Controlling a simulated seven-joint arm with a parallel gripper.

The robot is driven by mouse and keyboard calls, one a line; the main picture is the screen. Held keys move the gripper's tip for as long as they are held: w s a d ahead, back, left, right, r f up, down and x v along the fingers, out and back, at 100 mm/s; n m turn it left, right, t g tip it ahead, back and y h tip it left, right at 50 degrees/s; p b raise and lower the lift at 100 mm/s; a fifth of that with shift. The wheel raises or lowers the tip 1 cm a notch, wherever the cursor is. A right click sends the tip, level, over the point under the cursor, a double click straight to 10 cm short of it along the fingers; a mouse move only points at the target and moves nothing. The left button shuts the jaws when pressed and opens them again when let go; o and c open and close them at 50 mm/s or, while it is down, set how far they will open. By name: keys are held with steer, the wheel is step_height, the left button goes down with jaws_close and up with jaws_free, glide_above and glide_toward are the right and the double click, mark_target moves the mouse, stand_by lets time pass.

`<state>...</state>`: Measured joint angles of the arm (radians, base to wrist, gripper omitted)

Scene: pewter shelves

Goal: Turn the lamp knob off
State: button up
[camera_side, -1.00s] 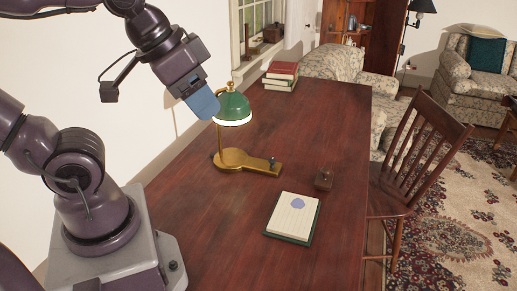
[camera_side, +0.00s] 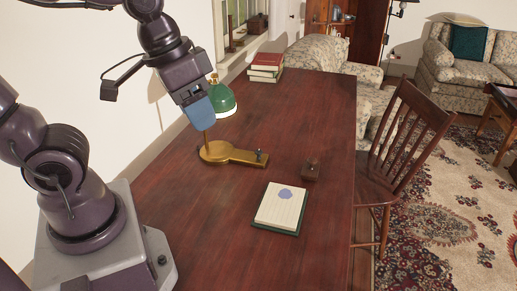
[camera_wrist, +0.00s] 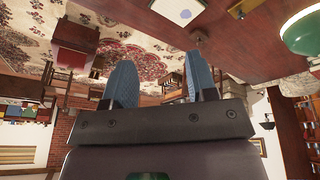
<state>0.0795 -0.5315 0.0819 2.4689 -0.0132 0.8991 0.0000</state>
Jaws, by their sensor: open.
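The desk lamp has a green shade (camera_side: 221,99), a thin brass stem and a brass base (camera_side: 222,153) on the desk. A small dark knob (camera_side: 259,156) stands up at the right end of the base. My gripper (camera_side: 203,113) hangs above the base, pointing down, and covers the left part of the shade in the side view. I cannot tell whether it touches the shade. In the wrist view the blue fingers (camera_wrist: 160,82) are apart with nothing between them. The green shade (camera_wrist: 304,34) shows there at the upper right.
A wooden chair (camera_side: 405,130) stands at the right edge. The desk's near part is clear.

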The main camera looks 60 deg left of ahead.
steer(key=w+a+f+n+g, duration=0.2)
steer(key=w+f+n+g, duration=0.15)
steer(key=w+f, duration=0.4)
steer(key=n+t+y, duration=0.2)
steer(key=n+y, duration=0.3)
steer(key=n, duration=0.4)
glide_toward(259, 151)
steer(key=shift+m, duration=0.25)
steer(key=x, duration=0.8)
steer(key=shift+a+f, duration=0.15)
steer(key=shift+a, duration=0.05)
steer(key=c, duration=0.9)
